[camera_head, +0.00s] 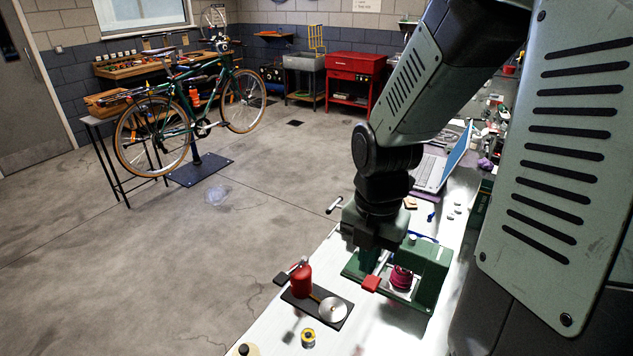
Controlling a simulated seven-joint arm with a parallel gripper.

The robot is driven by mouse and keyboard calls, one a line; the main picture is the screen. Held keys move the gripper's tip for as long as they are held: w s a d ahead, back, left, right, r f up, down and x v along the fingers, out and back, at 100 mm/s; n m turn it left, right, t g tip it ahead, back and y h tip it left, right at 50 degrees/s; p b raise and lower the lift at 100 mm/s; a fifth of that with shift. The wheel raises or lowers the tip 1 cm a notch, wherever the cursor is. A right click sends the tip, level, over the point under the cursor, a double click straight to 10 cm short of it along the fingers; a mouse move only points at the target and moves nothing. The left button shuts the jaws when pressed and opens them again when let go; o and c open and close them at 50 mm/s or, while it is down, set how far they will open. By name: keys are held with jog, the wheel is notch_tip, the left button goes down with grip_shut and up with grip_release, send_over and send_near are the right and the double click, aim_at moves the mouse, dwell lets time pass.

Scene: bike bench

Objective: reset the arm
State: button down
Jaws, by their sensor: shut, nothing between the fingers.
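My gripper (372,246) hangs at the end of my arm over the white bench (262,325), pointing down. It is shut with nothing held. It is in front of or above a green machine (432,270) with a dark pink spool-like part (401,277). A red block (371,284) on a pale bar shows just below the gripper. I cannot tell whether the gripper touches the machine. The fingertips are small and dark and hard to make out.
A dark plate (331,309) with a red cylinder (301,281) and a silver disc stands left of the machine. A small yellow-and-black spool (308,338) is in front. An open laptop (445,165) lies behind. A green bicycle (190,105) stands across the open floor.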

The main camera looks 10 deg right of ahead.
notch_tip(320, 180, down, 8)
jog(key=w+d, duration=0.1)
jog(key=shift+w+d, duration=0.25)
notch_tip(320, 180, up, 8)
jog(key=s+a, duration=0.1)
jog(key=shift+s+a+f, duration=0.2)
dwell(0.6)
notch_tip(320, 180, down, 8)
jog(key=w+d, duration=0.1)
jog(key=shift+w+d+r, duration=0.15)
jog(key=shift+w+d, duration=0.05)
dwell(1.9)
dwell(1.1)
